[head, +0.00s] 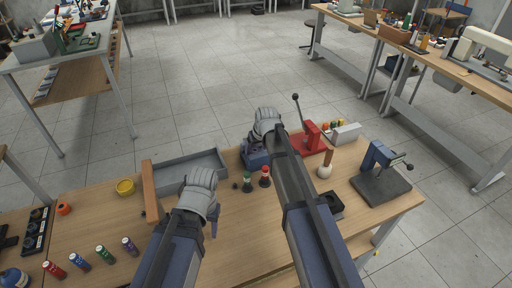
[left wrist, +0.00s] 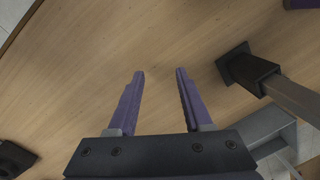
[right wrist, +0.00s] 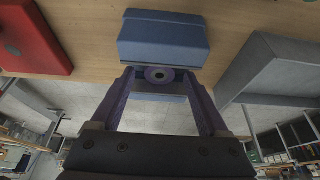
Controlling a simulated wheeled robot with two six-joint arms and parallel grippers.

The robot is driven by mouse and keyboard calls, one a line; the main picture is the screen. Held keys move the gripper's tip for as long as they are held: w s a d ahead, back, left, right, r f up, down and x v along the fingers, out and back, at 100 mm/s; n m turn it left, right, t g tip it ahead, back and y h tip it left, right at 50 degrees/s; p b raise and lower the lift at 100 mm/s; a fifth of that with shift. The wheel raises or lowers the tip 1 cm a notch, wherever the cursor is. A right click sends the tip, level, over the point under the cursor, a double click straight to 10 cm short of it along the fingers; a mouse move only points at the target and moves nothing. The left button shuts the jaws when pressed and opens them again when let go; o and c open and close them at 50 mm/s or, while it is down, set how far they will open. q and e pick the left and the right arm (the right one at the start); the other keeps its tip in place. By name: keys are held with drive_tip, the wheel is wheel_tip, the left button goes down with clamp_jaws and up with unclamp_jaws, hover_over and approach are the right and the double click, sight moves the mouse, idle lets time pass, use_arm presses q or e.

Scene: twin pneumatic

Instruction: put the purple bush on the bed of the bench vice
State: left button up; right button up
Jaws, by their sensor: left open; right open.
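The purple bush (right wrist: 158,75) shows in the right wrist view as a small ring with a dark hole. It sits between the two blue blocks of the bench vice (right wrist: 165,38) and appears to rest on its bed. The vice also shows in the head view (head: 256,158), partly hidden by my right gripper (head: 266,124). That gripper is open, with one finger on each side of the bush and a small gap visible. My left gripper (left wrist: 159,73) is open and empty above the bench; in the head view (head: 200,190) it is beside the grey tray.
A grey tray (head: 180,172) is left of the vice. Red and green-topped bottles (head: 264,178) stand in front of it. A red press (head: 308,138) stands right of it, and a blue-and-black press (head: 380,180) at the right end.

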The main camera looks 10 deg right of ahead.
drive_tip(key=a+p+v, duration=0.1)
drive_tip(key=p+v, duration=0.8)
drive_tip(key=v, duration=0.2)
drive_tip(key=s+a+f+g+h, duration=0.1)
drive_tip(key=s+a, duration=0.3)
drive_tip(key=s, duration=0.9)
drive_tip(key=s+a+f+n+g+h, duration=0.1)
drive_tip(key=s+a+g, duration=0.3)
drive_tip(key=s, duration=0.9)
drive_tip(key=shift+a+n, duration=0.3)
drive_tip(key=shift+a, duration=0.2)
drive_tip(key=shift+c, duration=0.3)
